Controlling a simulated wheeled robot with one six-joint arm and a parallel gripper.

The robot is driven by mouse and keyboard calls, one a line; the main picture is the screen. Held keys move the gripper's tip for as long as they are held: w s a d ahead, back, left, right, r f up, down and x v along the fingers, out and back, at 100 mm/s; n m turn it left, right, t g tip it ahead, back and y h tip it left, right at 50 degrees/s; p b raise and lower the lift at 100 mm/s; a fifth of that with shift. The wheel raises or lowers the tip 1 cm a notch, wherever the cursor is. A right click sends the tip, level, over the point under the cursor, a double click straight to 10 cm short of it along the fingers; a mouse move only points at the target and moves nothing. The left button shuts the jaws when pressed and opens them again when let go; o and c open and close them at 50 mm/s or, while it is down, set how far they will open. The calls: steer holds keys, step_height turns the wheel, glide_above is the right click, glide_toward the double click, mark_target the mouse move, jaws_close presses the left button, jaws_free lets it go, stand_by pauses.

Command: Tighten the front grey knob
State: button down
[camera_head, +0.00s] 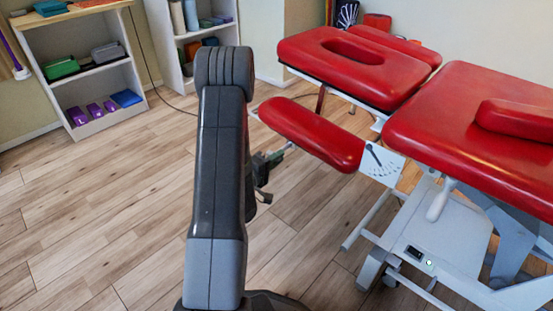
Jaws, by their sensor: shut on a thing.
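The red treatment table (470,110) stands at the right, with a red padded armrest (312,132) at its near left side. My gripper (276,156) is small in view, partly behind my own arm, just left of and below the armrest. It is shut at the armrest's underside, where the front grey knob would be. The knob itself is hidden by the jaws and the pad, so I cannot make out its shape or how far it is turned.
A white angle scale plate (381,163) with a dark pointer sits at the armrest's right end. A pale handle (440,200) hangs under the table, above its white wheeled base (440,235). Shelves (95,75) stand at the back left. The wooden floor at left is clear.

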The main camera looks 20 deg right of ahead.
steer(key=shift+w, duration=0.1)
steer(key=c, duration=1.5)
jaws_free()
steer(key=shift+a, duration=0.1)
steer(key=shift+o, duration=0.2)
steer(key=p+v, duration=0.2)
steer(key=v, duration=1.1)
steer(key=shift+a+p, duration=0.3)
steer(key=shift+a, duration=0.05)
steer(key=b+x, duration=0.2)
steer(key=x, duration=1.1)
steer(key=shift+d+b, duration=0.3)
steer(key=shift+d, duration=0.15)
